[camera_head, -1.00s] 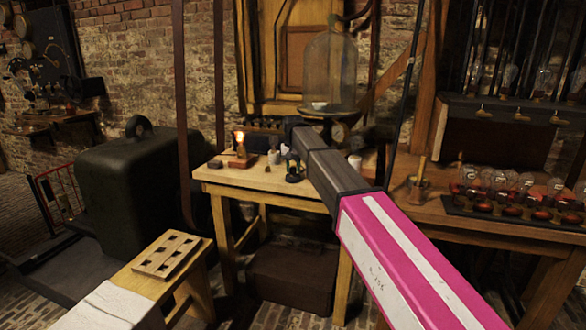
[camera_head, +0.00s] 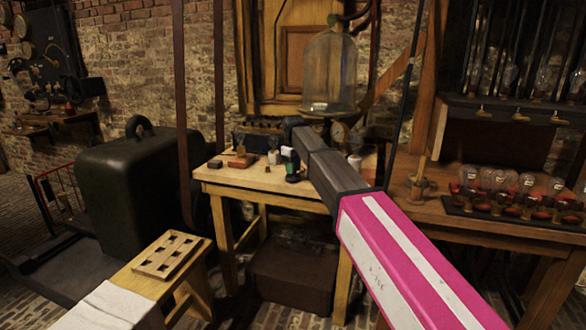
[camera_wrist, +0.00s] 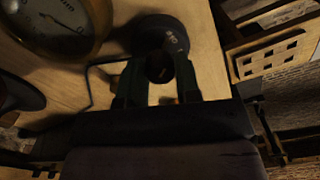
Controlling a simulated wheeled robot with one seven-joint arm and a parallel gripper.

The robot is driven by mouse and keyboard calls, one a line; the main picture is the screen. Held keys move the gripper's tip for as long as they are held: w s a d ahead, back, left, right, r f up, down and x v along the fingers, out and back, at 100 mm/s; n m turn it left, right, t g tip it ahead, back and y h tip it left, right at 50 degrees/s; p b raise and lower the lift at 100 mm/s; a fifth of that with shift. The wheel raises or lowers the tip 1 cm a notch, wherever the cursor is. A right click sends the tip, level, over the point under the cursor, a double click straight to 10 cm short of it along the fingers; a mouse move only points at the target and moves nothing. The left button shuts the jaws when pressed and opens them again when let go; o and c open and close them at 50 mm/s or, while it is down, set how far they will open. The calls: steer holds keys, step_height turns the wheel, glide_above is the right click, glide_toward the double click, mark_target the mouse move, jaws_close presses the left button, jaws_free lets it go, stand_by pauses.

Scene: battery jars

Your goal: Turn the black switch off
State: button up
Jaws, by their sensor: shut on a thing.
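The black switch (camera_wrist: 166,34) has a round dark base with pale marking and stands on the wooden table. In the wrist view my gripper (camera_wrist: 160,78) has its two dark green fingers on either side of the switch's dark round knob, shut on it. In the head view my gripper (camera_head: 291,164) is low over the table, and the switch's dark base (camera_head: 293,178) shows just under it. The small bulb on a wooden block (camera_head: 241,159) left of the gripper is unlit. The fingers and the dark light hide the knob's exact angle.
A dial gauge (camera_wrist: 58,22) stands close by in the wrist view, with a wire on the table. A glass bell jar (camera_head: 329,75) rises behind. Small pots stand near the gripper. A slotted wooden rack (camera_head: 168,255) lies at front left.

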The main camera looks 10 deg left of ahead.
steer(key=shift+n, duration=0.6)
steer(key=o, duration=0.9)
steer(key=shift+r, duration=0.1)
step_height(320, 180, up, 11)
steer(key=shift+f, duration=0.2)
